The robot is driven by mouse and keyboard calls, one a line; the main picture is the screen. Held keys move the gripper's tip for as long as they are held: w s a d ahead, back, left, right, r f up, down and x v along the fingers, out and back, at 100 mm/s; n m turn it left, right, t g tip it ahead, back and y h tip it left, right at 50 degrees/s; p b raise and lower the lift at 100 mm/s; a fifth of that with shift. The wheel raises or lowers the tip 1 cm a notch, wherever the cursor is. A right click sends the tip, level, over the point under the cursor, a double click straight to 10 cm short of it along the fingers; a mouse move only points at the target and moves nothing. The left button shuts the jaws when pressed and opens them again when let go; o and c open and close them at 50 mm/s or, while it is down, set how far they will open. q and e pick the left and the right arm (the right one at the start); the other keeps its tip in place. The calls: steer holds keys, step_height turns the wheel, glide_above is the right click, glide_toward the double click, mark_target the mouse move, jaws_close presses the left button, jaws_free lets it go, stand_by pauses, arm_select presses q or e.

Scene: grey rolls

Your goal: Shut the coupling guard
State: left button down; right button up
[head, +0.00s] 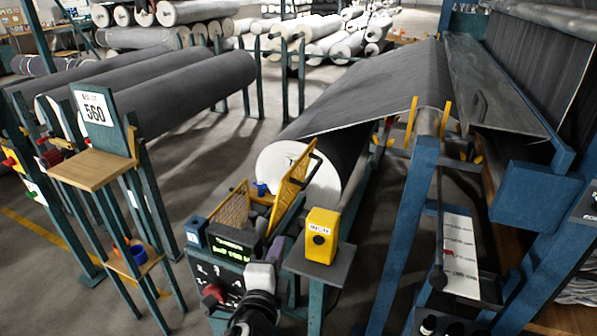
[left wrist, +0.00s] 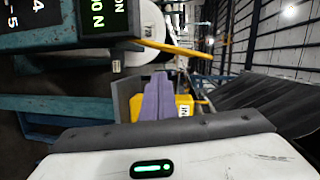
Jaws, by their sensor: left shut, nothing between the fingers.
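The coupling guard (head: 291,186) is a yellow mesh panel with a dark handle along its edge. It stands raised and tilted in front of the white roll end, with a second yellow mesh panel (head: 229,206) to its left. The guard looks open in the head view. My left gripper (head: 274,248) is shut and empty, just below the raised panel and in front of the machine. Its purple fingers show pressed together in the left wrist view (left wrist: 158,98). A yellow bar (left wrist: 180,48) crosses beyond them, perhaps the guard's edge. My right gripper is not in view.
A yellow box (head: 321,236) on a grey plate stands close right of my left gripper. A control panel with a green display (head: 233,251) and red knob is at its left. Blue posts (head: 405,215) stand further right. Open floor lies left of the machine.

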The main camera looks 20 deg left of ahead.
mark_target(296, 180)
arm_select(q)
steer(key=w+r+m+t, duration=0.2)
steer(key=w+r+m, duration=0.2)
steer(key=r, duration=0.4)
steer(key=shift+t+y, duration=0.3)
steer(key=x, duration=0.6)
steer(key=d+p+x, duration=0.1)
steer(key=x, duration=0.1)
steer(key=shift+w+r, duration=0.1)
steer(key=shift+w, duration=0.4)
steer(key=shift+w+a, duration=0.15)
steer(key=shift+w, duration=0.35)
